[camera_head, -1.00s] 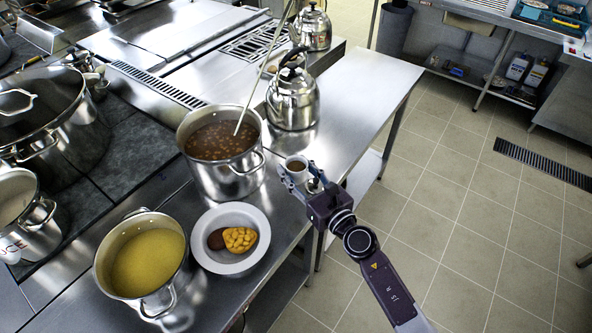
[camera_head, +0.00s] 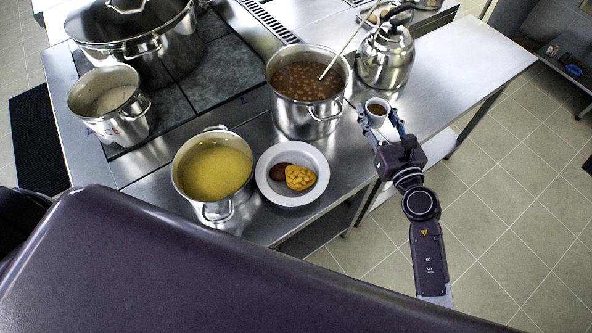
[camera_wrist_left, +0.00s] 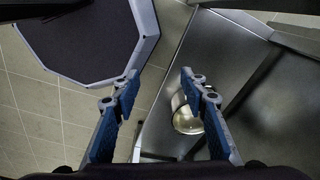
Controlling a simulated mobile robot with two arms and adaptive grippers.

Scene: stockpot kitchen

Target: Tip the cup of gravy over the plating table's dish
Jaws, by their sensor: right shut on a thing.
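My right gripper (camera_head: 384,121) is shut on a small white cup (camera_head: 377,117) with brown gravy in it. The cup is upright, just right of the stew pot, and apart from the dish. The dish, a wide white bowl (camera_head: 290,202), stands on the steel plating table (camera_head: 345,165) to the lower left of the cup. It holds a brown piece and a heap of yellow pieces. My left gripper (camera_wrist_left: 156,82) shows in the left wrist view, its blue fingers spread apart with nothing held between them.
A pot of bean stew (camera_head: 309,115) with a ladle handle and a pot of yellow soup (camera_head: 214,174) flank the dish. A kettle (camera_head: 386,55) stands behind the cup. Table space right of the kettle is clear. A shiny metal vessel (camera_wrist_left: 187,116) shows beyond my left fingers.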

